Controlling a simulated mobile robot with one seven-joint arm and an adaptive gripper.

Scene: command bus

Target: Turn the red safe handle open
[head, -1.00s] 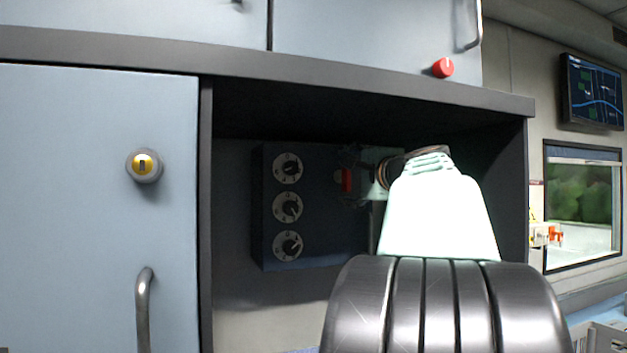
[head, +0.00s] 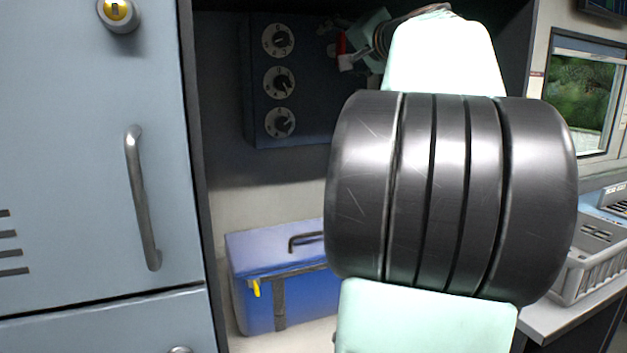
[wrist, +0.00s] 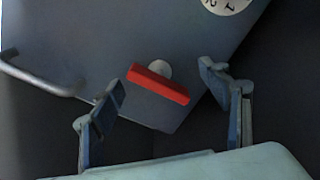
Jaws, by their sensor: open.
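The red safe handle (wrist: 158,84) is a short flat bar on a round pale hub on the grey safe face (wrist: 110,40). In the wrist view it is tilted, lower on the right, and lies between my two spread fingers. My gripper (wrist: 163,80) is open, with visible gaps on both sides of the handle; I cannot tell its depth from the face. In the head view the handle (head: 341,42) is a small red strip beside my gripper (head: 350,50), partly hidden by fingers and wrist. The dark safe (head: 262,70) carries a column of dials.
A curved grey bar (wrist: 45,83) is at the left of the wrist view. Below the safe stands a blue box (head: 295,300). A light-blue cabinet door with a metal handle (head: 143,200) is left of the niche. A grey basket (head: 605,265) is at right.

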